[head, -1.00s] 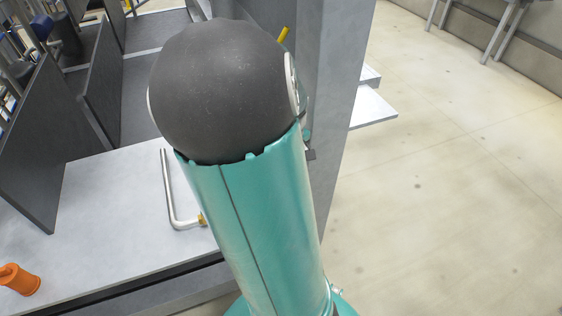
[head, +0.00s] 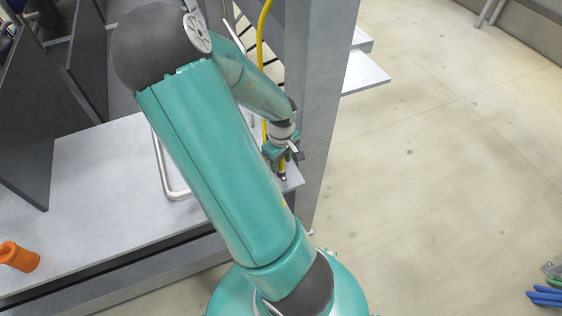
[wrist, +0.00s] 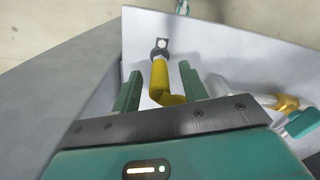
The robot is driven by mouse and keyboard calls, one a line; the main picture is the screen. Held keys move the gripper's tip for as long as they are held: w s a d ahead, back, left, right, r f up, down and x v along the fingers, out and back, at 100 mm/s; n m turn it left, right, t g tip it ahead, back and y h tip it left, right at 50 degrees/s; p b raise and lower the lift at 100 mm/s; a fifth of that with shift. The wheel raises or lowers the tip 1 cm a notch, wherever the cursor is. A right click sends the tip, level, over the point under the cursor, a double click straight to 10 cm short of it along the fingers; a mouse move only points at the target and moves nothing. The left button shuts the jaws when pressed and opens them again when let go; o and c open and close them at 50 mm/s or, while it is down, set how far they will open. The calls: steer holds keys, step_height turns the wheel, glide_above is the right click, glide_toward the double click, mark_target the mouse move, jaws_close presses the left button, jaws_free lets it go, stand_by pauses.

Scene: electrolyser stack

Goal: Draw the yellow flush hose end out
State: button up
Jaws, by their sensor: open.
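The yellow flush hose (head: 261,45) hangs down beside the grey upright in the head view and passes behind my forearm. Its yellow end (wrist: 160,80) shows in the wrist view, with a dark and metallic tip beyond it. My gripper (wrist: 160,72) is open, with one green finger on each side of the hose end and a visible gap on both sides. In the head view my gripper (head: 283,158) is at the bench corner by the upright, with a bit of yellow showing below it. Whether the tip sits in a socket I cannot tell.
The grey upright (head: 326,90) stands close to the right of my gripper. A bent metal pipe (head: 167,165) is to the left on the bench; a brass-coloured fitting (wrist: 286,103) shows in the wrist view. An orange part (head: 18,257) sits far left.

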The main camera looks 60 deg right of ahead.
steer(key=shift+f, duration=0.5)
steer(key=shift+c, duration=0.4)
jaws_close()
steer(key=shift+r, duration=0.2)
steer(key=shift+r, duration=1.2)
steer(key=shift+r, duration=0.1)
steer(key=shift+r, duration=1.9)
